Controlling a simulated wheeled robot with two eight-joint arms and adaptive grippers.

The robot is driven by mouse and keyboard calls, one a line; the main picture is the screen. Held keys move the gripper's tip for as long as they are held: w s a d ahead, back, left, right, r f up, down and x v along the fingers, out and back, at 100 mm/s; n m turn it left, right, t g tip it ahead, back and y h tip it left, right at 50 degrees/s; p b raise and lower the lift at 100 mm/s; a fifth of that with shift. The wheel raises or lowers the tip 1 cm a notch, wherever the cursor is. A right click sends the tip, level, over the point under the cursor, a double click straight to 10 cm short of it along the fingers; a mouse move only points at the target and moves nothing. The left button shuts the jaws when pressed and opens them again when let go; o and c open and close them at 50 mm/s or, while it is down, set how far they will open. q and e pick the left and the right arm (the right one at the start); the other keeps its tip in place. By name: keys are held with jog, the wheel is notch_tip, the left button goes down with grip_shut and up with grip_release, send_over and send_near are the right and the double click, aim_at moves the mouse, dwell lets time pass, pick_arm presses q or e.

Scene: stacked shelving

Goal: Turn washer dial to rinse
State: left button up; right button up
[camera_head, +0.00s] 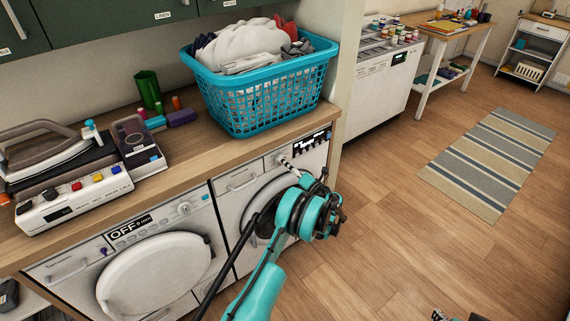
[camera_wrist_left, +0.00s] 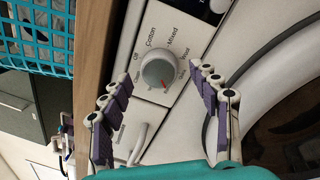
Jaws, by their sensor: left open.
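The washer dial (camera_wrist_left: 158,70) is a round grey-white knob with a red mark on its lower right edge in the left wrist view. Printed labels around it include Off, Cotton and Mixed; others are partly hidden by a finger or too small to read. In the head view the dial (camera_head: 280,157) is on the right-hand white washer (camera_head: 236,182). My left gripper (camera_wrist_left: 160,76) is open, its purple-padded fingers on either side of the dial; contact cannot be told. In the head view the left gripper (camera_head: 290,166) is at the washer's panel.
A teal laundry basket (camera_head: 265,105) stands on the wooden counter (camera_head: 185,146) above the washer. A second machine (camera_head: 65,272) reading OFF is to the left. Open floor and a striped rug (camera_head: 490,165) lie to the right. A small dark-and-white part shows at the bottom right edge.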

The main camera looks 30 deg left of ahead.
pick_arm(q)
jog(key=v, duration=1)
jog(key=shift+d, duration=0.2)
